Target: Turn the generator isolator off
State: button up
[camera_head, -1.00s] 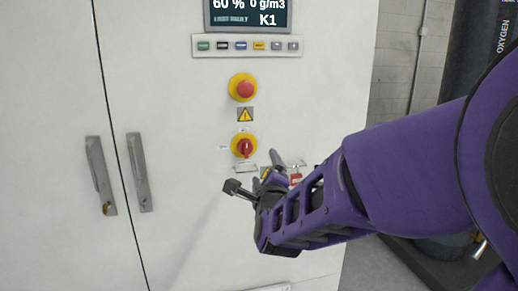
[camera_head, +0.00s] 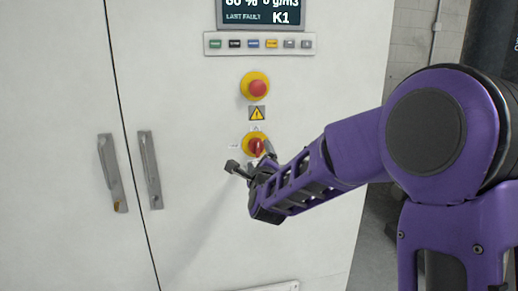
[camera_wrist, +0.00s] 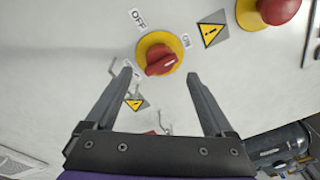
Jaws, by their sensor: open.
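The generator isolator (camera_head: 256,146) is a red rotary handle on a yellow disc on the white cabinet front. In the head view its handle stands roughly upright, and my gripper partly overlaps its lower edge. In the wrist view the isolator (camera_wrist: 160,62) lies just beyond the fingertips, roughly between them. Its handle slants up to the right, roughly toward the ON label (camera_wrist: 187,41); the OFF label (camera_wrist: 138,17) is at upper left. My gripper (camera_head: 250,159) is open and empty. Its fingers in the wrist view (camera_wrist: 159,76) point at the isolator; I see no contact.
A red emergency stop (camera_head: 257,88) on yellow sits above the isolator, with a warning sign (camera_head: 257,113) between them. A button row (camera_head: 260,44) and a display (camera_head: 262,12) are higher. Cabinet door handles (camera_head: 150,170) stand at left. A dark cylinder (camera_wrist: 280,146) shows lower right.

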aim_at(257, 150)
jog(key=w, duration=0.3)
jog(key=w+a, duration=0.1)
jog(key=w, duration=0.1)
jog(key=shift+w+p, duration=0.1)
jog(key=shift+p, duration=0.2)
jog(key=c, duration=1.4)
